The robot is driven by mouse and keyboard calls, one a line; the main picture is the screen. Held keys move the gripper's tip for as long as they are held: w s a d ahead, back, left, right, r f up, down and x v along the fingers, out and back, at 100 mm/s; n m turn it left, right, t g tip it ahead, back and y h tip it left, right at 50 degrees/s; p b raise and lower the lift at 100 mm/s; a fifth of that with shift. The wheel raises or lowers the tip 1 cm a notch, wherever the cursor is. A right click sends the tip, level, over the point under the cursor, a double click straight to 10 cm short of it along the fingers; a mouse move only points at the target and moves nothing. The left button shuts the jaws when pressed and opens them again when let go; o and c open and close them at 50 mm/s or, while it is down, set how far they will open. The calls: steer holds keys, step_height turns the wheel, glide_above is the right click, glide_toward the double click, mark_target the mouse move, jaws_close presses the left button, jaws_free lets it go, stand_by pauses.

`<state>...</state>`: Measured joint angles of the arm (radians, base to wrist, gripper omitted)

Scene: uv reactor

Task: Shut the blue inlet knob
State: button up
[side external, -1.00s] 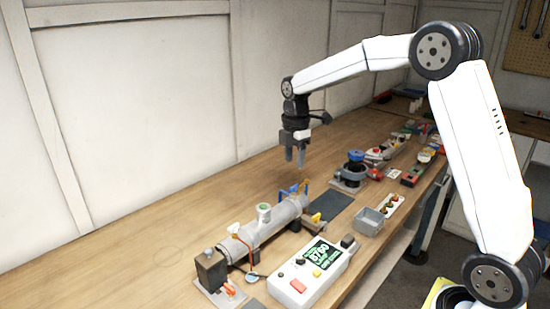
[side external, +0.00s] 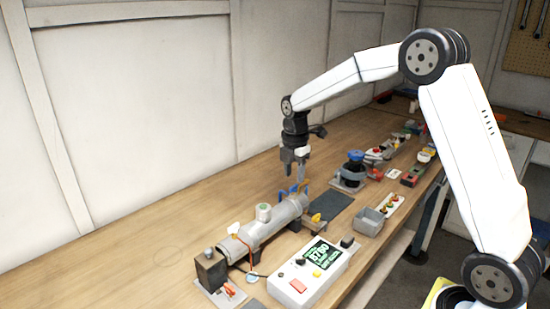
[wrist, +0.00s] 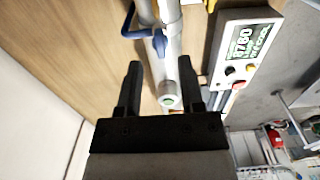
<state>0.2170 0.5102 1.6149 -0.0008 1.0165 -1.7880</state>
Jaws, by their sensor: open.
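The blue inlet knob (side external: 283,192) is at the far end of the grey reactor tube (side external: 252,232), which lies along the bench. In the wrist view the blue knob (wrist: 143,32) shows as a lever with a bent end against the tube (wrist: 172,32), ahead of the fingers and toward the left one. My gripper (side external: 294,180) points down just above the blue knob, apart from it as far as I can tell. In the wrist view my gripper (wrist: 162,65) is open and empty, its two fingers spread on either side of the tube end.
A white control box (side external: 310,274) with a lit display stands at the tube's right. A yellow knob (side external: 315,218), a dark mat (side external: 327,208) and a grey bin (side external: 369,220) are to the right. Bare bench (side external: 150,225) lies on the left.

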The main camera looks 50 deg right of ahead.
mark_target(294, 186)
steer(key=shift+f, duration=1.7)
jaws_close()
